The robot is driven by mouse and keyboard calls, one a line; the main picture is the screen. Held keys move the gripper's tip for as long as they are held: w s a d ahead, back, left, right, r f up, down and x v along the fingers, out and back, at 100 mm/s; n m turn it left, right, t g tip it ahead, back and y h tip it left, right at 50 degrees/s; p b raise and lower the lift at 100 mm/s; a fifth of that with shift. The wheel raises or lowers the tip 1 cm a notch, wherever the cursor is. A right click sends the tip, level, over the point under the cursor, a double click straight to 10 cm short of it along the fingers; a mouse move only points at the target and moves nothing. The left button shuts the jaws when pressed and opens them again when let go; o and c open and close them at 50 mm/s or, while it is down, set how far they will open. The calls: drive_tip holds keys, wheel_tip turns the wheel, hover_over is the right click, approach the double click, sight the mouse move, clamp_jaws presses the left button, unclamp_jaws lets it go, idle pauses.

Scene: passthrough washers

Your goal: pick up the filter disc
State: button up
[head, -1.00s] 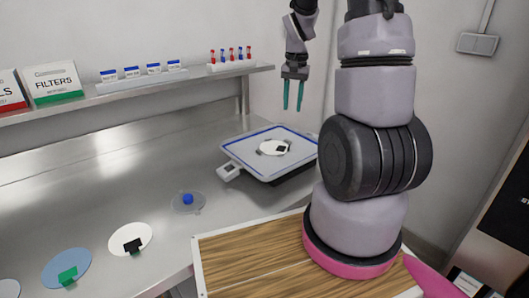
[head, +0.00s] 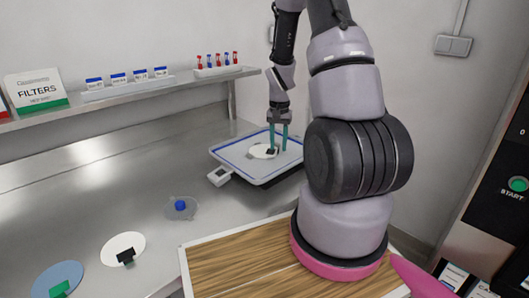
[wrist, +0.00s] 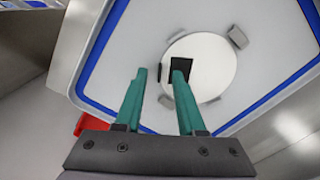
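A white filter disc (head: 259,151) with a black tab lies on a white, blue-lined tray (head: 238,150) on the bench. The wrist view shows this disc (wrist: 213,72) face on, with its black tab near the disc's left edge. My gripper (head: 278,148) is open, its two teal fingers pointing down over the right side of the disc. In the wrist view my gripper (wrist: 161,73) has its right fingertip overlapping the tab, and a gap between the fingers. Nothing is held. I cannot tell whether the fingertip touches the tab.
On the bench to the left lie another white disc (head: 113,247) with a black tab, a blue disc (head: 55,277) with a green tab, and a clear disc (head: 191,211) with a blue knob. A shelf (head: 150,91) with boxes and small vials runs along the wall.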

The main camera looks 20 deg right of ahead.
drive_tip(key=shift+f, duration=0.5)
clamp_jaws()
wheel_tip(320, 180, up, 10)
idle(0.4)
